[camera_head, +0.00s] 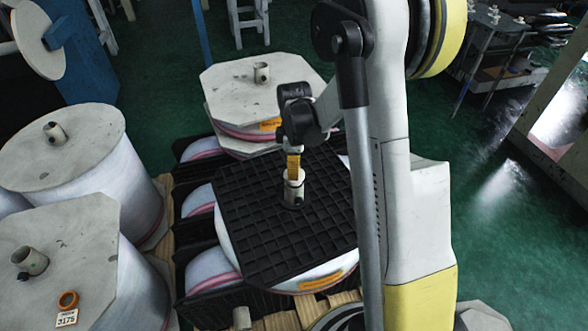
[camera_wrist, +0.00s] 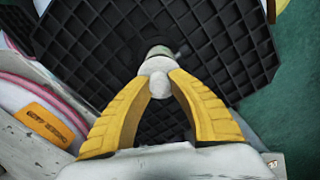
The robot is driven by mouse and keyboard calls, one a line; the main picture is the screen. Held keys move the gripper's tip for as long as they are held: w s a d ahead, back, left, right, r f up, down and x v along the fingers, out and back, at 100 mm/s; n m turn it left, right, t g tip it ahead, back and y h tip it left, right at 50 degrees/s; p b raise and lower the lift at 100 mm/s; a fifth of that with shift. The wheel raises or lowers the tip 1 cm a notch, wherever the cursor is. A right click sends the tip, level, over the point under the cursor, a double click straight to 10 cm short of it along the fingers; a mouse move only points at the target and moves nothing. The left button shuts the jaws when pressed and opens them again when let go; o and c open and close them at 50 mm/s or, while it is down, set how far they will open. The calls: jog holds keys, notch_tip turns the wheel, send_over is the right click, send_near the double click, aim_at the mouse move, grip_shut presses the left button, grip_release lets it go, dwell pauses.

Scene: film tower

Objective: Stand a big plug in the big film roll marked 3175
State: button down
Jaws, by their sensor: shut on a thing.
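The big roll marked 3175 (camera_head: 75,245) stands at the lower left in the head view. Its pale top board carries a white 3175 label (camera_head: 66,318) and a grey plug or core end (camera_head: 30,261) near the left edge. My gripper (camera_head: 293,165) points down over the middle of a black grid plate. Its yellow fingers are shut on the pale knob of a plug (camera_head: 295,188). The wrist view also shows this plug (camera_wrist: 158,55), upright at the plate's centre, with the fingertips on its knob. Whether its foot is seated in the plate is hidden.
The black grid plate (camera_head: 255,240) lies on a white roll. Another big roll (camera_head: 80,165) stands left, with a pale-board stack (camera_head: 230,85) behind. Green floor is open at the right; my arm hides part of the scene.

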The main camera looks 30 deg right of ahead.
jog(key=shift+f+b, duration=0.8)
jog(key=shift+f, duration=0.15)
jog(key=c, duration=1.2)
grip_release()
notch_tip(320, 180, up, 12)
jog(key=shift+r, duration=0.1)
